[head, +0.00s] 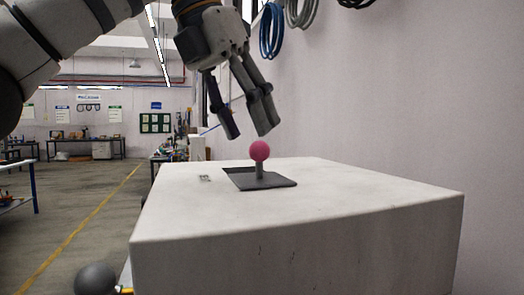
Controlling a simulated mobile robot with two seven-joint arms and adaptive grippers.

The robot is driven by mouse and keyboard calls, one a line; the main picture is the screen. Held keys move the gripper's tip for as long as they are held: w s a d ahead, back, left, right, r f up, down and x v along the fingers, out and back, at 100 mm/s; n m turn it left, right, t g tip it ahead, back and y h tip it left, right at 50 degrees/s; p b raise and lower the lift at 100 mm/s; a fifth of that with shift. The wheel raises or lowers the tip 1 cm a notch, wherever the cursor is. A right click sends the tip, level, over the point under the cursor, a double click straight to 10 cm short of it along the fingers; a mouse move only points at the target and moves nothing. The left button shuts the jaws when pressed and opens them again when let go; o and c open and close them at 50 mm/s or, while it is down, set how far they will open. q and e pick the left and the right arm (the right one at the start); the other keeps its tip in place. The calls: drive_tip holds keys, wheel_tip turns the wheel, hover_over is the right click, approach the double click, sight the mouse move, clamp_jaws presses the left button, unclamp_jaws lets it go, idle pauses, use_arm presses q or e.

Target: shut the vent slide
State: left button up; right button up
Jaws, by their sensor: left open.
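The vent slide (275,183) is a dark flat plate on top of a white block (330,204). A short stem with a round pink knob (259,151) stands upright on it. A dark opening (236,174) shows at the plate's left side. My left gripper (248,132) hangs above the block, pointing down, a little above and to the left of the knob. Its fingers are apart and empty, and it appears not to touch the knob. My right gripper is not in view.
A small marking (204,178) lies on the block's top left of the opening. A plain wall stands close on the right, with coiled blue cable (271,31) hanging on it. A dark grey ball (96,279) shows at the bottom left. The block's top is otherwise clear.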

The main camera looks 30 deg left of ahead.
sight(259, 150)
use_arm(q)
drive_tip(key=x, duration=0.5)
drive_tip(key=shift+w+f+b, duration=0.2)
drive_tip(key=shift+f+b, duration=0.05)
drive_tip(key=shift+b, duration=0.1)
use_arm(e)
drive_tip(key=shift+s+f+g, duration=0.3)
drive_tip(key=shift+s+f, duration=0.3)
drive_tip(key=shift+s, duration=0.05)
use_arm(q)
drive_tip(key=shift+c, duration=0.3)
clamp_jaws()
